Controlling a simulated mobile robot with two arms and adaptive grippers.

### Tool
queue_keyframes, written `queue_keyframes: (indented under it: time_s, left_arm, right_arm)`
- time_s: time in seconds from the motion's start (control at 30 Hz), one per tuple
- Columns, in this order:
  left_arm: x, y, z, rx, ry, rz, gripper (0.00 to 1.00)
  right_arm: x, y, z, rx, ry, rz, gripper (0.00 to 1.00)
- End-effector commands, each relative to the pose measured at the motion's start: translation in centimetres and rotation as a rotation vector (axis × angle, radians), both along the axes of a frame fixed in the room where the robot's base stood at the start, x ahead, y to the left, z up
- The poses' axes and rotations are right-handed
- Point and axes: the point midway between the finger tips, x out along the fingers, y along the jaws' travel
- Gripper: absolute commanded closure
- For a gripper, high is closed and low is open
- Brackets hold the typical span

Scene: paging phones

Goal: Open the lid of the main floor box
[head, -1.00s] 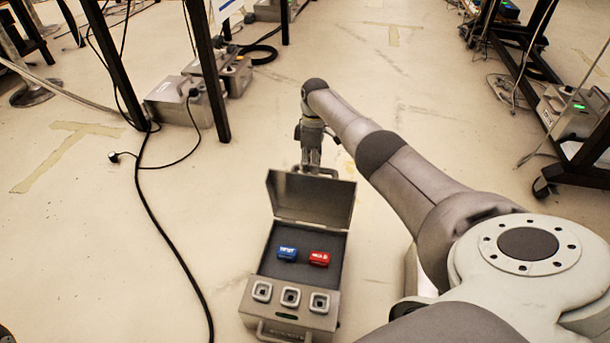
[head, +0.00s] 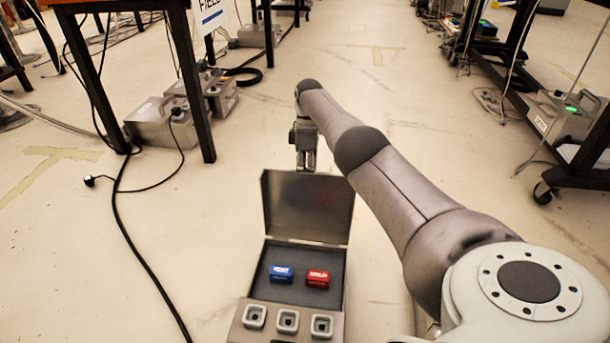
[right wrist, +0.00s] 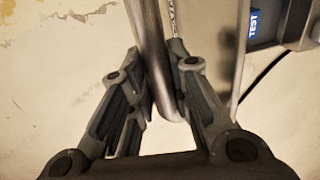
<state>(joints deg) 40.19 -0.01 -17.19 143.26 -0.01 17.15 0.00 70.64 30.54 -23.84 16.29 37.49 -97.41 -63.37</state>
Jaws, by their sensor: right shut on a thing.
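The grey metal floor box (head: 345,300) stands open on the floor, low in the head view. Its lid (head: 308,206) stands raised at the far side. A blue block (head: 282,274) and a red block (head: 317,279) lie on its dark inner panel; the blue one partly shows in the right wrist view (right wrist: 254,24). My right gripper (head: 305,166) is at the lid's upper edge, partly hidden behind it. In the right wrist view its fingers (right wrist: 155,55) are shut on the lid's curved metal handle (right wrist: 148,35). My left gripper is not in view.
Three square sockets, one being the middle socket (head: 288,321), sit along the box's near side. Other grey boxes (head: 160,122) stand by table legs at left, with a black cable (head: 133,235) on the floor. A wheeled rack (head: 570,160) stands at right. Floor around the box is mostly clear.

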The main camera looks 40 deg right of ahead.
Motion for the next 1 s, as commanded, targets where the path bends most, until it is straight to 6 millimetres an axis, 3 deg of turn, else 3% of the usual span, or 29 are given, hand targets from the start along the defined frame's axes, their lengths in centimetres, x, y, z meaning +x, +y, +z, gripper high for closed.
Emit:
queue_keyframes:
  time_s: [0.37,0.4,0.57,0.87,1.0]
  left_arm:
    - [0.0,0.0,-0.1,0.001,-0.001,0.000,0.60]
    - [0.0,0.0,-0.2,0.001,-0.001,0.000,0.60]
    - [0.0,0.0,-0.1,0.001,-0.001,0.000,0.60]
    - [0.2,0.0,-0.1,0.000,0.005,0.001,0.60]
    - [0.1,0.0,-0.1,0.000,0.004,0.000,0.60]
  right_arm:
    - [-0.1,-0.3,-0.5,-0.007,0.001,-0.002,1.00]
    - [-0.1,-0.3,-0.5,-0.007,0.001,-0.002,0.78]
    - [-0.1,-0.3,-0.4,-0.008,-0.002,-0.002,0.59]
    - [0.0,-0.2,0.0,-0.005,-0.004,-0.002,0.59]
    - [0.1,-0.2,1.1,-0.004,-0.006,-0.001,0.59]
